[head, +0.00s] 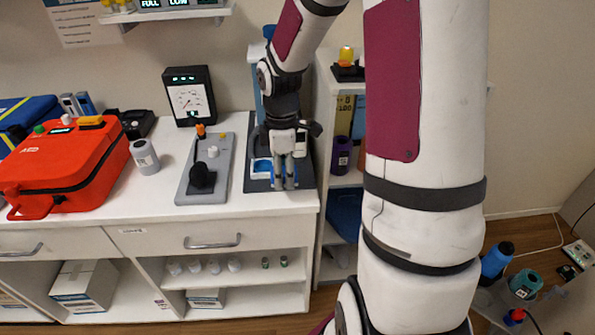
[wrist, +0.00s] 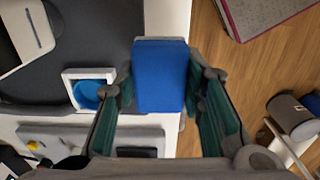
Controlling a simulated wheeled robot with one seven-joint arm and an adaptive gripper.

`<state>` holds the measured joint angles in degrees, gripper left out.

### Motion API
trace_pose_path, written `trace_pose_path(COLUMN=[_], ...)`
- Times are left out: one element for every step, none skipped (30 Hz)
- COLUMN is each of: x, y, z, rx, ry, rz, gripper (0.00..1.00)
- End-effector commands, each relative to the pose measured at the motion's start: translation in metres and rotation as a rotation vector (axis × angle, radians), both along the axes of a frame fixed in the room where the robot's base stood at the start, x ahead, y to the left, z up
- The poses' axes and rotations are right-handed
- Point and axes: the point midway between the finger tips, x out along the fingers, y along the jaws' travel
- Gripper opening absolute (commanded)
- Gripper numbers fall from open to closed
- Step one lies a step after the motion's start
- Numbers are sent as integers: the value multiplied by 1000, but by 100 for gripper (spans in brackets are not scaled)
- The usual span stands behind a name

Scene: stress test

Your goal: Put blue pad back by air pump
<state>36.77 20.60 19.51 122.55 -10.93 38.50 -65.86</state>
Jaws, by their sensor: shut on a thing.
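My gripper (head: 285,183) is over the front right part of a dark mat (head: 305,178) on the white counter, pointing down. In the wrist view my gripper (wrist: 160,95) is shut on the blue pad (wrist: 161,70), with a green-lined finger at each side of it. In the head view the fingers and wrist largely hide the pad. A white square holder with a round blue inside (wrist: 88,93) is beside the gripper; it also shows in the head view (head: 261,168). I cannot tell for sure which device is the air pump.
A grey board with a black knob (head: 204,176) lies left of the mat. Further left are a grey cylinder (head: 145,157) and an orange-red case (head: 65,163). A gauge box (head: 190,96) stands behind. The counter ends close by; shelves (head: 345,181) stand right.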

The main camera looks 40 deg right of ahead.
Motion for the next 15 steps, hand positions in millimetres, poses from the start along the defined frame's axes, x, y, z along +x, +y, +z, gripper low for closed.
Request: trace_pose_path(x=[3, 5, 8, 9, 10, 11, 12, 13, 13, 14, 14, 15, 15, 16, 17], y=[-12, -18, -25, -29, -34, -38, -40, -42, -44, -45, -46, -48, -51, -54, -59], z=[-2, -2, -3, -3, -4, -4, -4, -4, -4, -4, -5, -5, -5, -6, -6], rx=[1, 1, 1, 1, 1, 1, 1, 1, 0, 0, 0, 0, 0, 1, 0], ry=[0, -1, -1, -1, -1, -1, 0, -1, 0, 0, 0, 0, 0, 1, 0], rz=[-6, -5, -5, -5, -4, -4, -3, -3, -2, -2, -2, -2, -2, -3, -4], gripper=[6, 6, 6, 6, 6, 6, 6, 6, 6, 6, 6, 6, 6, 6, 6])
